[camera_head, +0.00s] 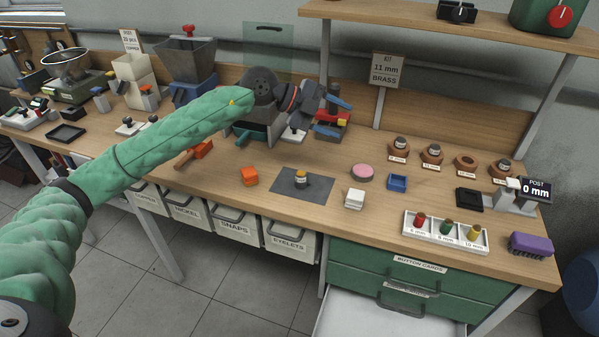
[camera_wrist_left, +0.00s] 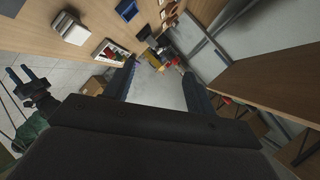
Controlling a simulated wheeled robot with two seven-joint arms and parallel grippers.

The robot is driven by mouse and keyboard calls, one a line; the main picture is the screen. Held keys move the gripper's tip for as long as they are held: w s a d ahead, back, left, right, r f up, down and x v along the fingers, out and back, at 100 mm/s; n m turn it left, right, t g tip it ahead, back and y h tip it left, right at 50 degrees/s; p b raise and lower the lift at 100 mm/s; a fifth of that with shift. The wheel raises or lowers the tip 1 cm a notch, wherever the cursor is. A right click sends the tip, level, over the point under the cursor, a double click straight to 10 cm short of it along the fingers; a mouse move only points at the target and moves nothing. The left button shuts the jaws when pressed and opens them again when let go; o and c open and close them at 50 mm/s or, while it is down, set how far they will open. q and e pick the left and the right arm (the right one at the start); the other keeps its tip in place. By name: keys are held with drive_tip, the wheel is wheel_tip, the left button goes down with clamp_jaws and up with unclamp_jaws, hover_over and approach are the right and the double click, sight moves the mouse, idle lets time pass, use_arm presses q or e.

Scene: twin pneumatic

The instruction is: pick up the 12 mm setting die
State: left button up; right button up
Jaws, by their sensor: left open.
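Three dark, metal-topped dies stand in round wooden holders at the right of the bench in the head view: a left die (camera_head: 400,143), a middle die (camera_head: 434,149) and a right die (camera_head: 503,164). Their small labels are too blurred to tell which is 12 mm. An empty wooden holder (camera_head: 466,161) sits between the middle and right ones. My left gripper (camera_head: 345,120) is open and empty over the back of the bench, left of the dies and apart from them. Its spread fingers (camera_wrist_left: 160,68) show in the left wrist view. My right gripper (camera_wrist_left: 20,75) appears there too, its prongs apart.
A dark mat (camera_head: 284,188) with a small brass-and-black piece (camera_head: 300,178) lies mid-bench. A pink disc (camera_head: 362,172), blue tray (camera_head: 397,183) and white block (camera_head: 354,198) are nearby. A white tray (camera_head: 410,225) and purple brush (camera_head: 531,244) lie at front right. A shelf (camera_head: 400,17) overhangs behind.

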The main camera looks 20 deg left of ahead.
sight(300, 173)
use_arm(q)
drive_tip(key=s+a+f+n+g+y, duration=0.1)
drive_tip(key=a+f+n+y, duration=0.1)
drive_tip(key=a+f+n, duration=0.1)
drive_tip(key=s+a+f+n+g+y, duration=0.1)
drive_tip(key=a+f+n+y, duration=0.2)
drive_tip(key=f, duration=0.1)
drive_tip(key=s+a+f+n+g+y, duration=0.1)
drive_tip(key=a+f+n+y, duration=0.1)
drive_tip(key=a+f+n, duration=0.1)
drive_tip(key=shift+s+f+g+y, duration=0.35)
drive_tip(key=shift+f+g+y, duration=0.05)
drive_tip(key=shift+f, duration=0.4)
drive_tip(key=p+x, duration=0.2)
drive_tip(key=x, duration=0.3)
drive_tip(key=shift+a+f, duration=0.1)
drive_tip(key=shift+f, duration=0.25)
clamp_jaws()
use_arm(e)
drive_tip(key=shift+g+h, duration=0.3)
drive_tip(key=r, duration=0.1)
drive_tip(key=d+r, duration=0.2)
drive_tip(key=shift+d+r, duration=0.25)
drive_tip(key=shift+r, duration=0.1)
use_arm(q)
drive_tip(key=shift+r, duration=0.1)
